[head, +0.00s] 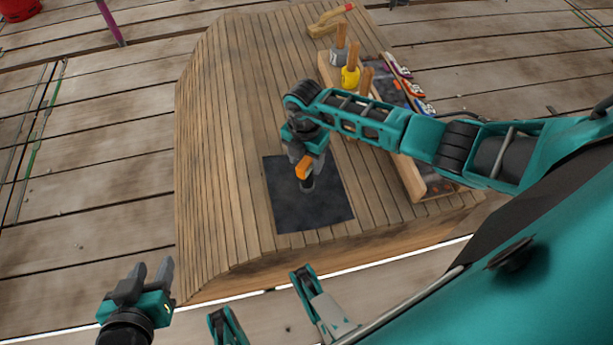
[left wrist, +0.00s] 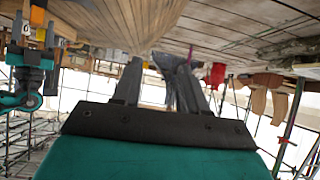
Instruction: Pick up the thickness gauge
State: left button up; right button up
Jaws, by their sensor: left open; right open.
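No thickness gauge can be picked out for certain. A small orange piece (head: 303,167) shows at my right gripper (head: 306,184), which points down over the dark square mat (head: 283,211) on the slatted wooden surface. I cannot tell whether that piece is the gauge or part of the gripper, and the fingertips are mostly hidden. My left gripper (head: 152,265) is open and empty, off the front left corner of the slatted surface. Its two grey fingers stand apart in the left wrist view (left wrist: 160,65).
A wooden tray (head: 411,179) with tools stands right of the mat, partly behind my right arm. A grey pot (head: 339,57), a yellow pot (head: 350,78) and a red-handled brush (head: 330,20) stand or lie at the back. The slatted surface (head: 215,150) left of the mat is clear.

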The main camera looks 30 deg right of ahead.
jog(key=shift+f, duration=0.45)
grip_shut()
